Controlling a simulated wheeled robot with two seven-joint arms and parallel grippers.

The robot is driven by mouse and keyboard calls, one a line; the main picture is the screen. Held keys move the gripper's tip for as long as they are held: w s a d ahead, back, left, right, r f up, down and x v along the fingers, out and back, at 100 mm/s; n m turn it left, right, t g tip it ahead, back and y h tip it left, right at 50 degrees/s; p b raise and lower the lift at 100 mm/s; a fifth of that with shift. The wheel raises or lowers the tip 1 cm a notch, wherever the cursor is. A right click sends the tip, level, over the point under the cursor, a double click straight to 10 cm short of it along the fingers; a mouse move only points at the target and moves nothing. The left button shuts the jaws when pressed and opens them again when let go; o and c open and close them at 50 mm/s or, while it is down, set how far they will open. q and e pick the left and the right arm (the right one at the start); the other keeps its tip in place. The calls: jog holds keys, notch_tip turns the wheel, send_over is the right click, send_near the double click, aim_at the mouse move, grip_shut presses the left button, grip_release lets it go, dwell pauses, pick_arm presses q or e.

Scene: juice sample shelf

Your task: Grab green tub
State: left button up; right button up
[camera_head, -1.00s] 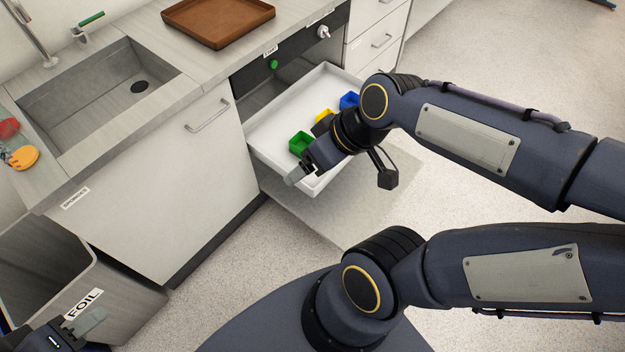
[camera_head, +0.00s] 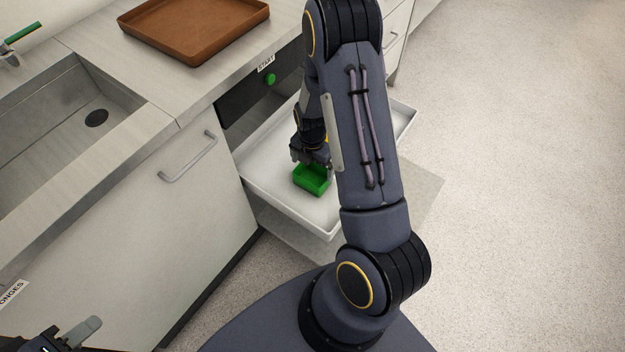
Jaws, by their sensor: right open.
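The green tub (camera_head: 312,183) sits in the open white drawer (camera_head: 274,196), close to its near edge. My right gripper (camera_head: 312,163) is open just above the tub's far side, pointing down. I cannot tell whether its fingers touch the tub. A sliver of a yellow tub (camera_head: 327,137) shows beside my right wrist; my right arm hides most of it and much of the drawer. My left gripper (camera_head: 68,338) is partly in view at the bottom left, far from the tub; its jaw opening is unclear.
A green button (camera_head: 269,79) is on the dark panel above the drawer. The sink (camera_head: 62,128) is on the left. The floor at right is clear.

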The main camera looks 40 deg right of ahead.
aim_at(313, 182)
notch_tip(313, 182, down, 6)
jog(key=shift+s+r+b, duration=0.1)
jog(key=shift+r+b, duration=0.05)
jog(key=shift+b, duration=0.25)
jog(key=shift+a, duration=0.1)
jog(key=c, duration=0.7)
